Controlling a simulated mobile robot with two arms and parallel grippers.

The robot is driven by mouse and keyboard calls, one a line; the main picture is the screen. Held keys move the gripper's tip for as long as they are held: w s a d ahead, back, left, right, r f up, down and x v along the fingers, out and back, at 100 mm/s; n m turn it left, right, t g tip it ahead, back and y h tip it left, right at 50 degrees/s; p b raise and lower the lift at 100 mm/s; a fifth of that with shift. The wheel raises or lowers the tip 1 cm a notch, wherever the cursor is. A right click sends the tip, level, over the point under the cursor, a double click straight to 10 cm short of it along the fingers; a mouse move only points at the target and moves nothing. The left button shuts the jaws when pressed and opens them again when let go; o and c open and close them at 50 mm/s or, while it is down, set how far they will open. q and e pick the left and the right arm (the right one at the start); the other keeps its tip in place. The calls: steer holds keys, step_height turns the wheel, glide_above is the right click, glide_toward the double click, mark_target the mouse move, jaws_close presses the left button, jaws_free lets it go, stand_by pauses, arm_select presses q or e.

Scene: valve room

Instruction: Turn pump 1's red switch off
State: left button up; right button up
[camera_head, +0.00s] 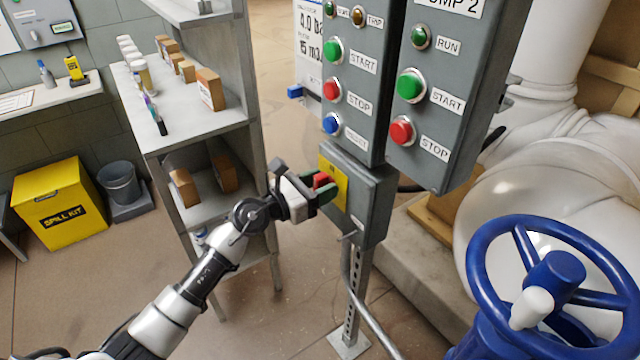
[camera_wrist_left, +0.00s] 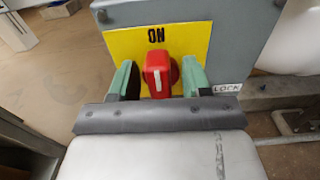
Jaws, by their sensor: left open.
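The red switch (camera_head: 322,180) sits on a yellow plate (camera_head: 337,172) on the grey box (camera_head: 372,205) below the left control panel. In the left wrist view the red switch (camera_wrist_left: 157,75) points up toward the word ON on the yellow plate (camera_wrist_left: 190,38). My left gripper (camera_head: 325,190) is at the switch. In the left wrist view my left gripper's green fingertips (camera_wrist_left: 157,82) stand open on either side of the red handle, with a small gap visible. My right gripper is not in view.
The left panel (camera_head: 352,75) with START and STOP buttons hangs above the box. The PUMP 2 panel (camera_head: 440,95) is to its right. A blue handwheel (camera_head: 556,270) stands front right. A shelf (camera_head: 205,125) stands behind my left arm. A LOCK label (camera_wrist_left: 227,88) is right of the switch.

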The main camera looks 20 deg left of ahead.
arm_select(q)
steer(key=shift+c, duration=0.5)
steer(key=c, duration=0.4)
